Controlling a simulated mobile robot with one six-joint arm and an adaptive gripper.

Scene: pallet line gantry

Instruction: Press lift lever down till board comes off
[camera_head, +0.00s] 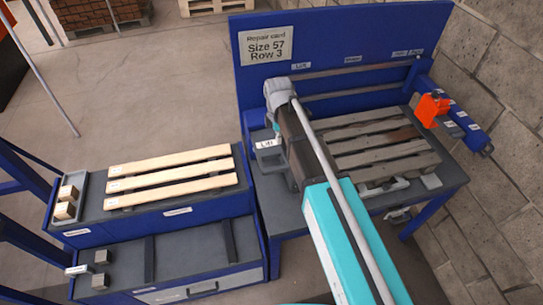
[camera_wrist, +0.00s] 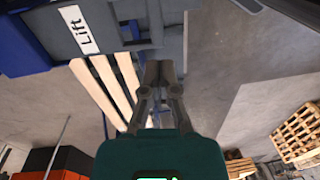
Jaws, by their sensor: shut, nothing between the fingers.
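The grey lift block labelled "Lift" (camera_head: 268,145) sits at the left edge of the blue bench, beside the pallet. It also shows at the upper left of the wrist view (camera_wrist: 62,40). I cannot clearly make out its lever. The grey weathered pallet (camera_head: 375,142) lies on the bench with several boards across it; whether any board is loose cannot be told. My gripper (camera_wrist: 162,72) is shut and empty, below and right of the lift block in the wrist view. No contact can be seen. In the head view my arm hides much of the gripper and the pallet's left side.
Three pale new boards (camera_head: 172,176) lie on the left bench, with small wooden blocks (camera_head: 66,203) in a tray. An orange tool (camera_head: 432,109) is on the right blue rail. A card reading "Size 57 Row 3" (camera_head: 266,45) is on the back panel. Open floor lies left.

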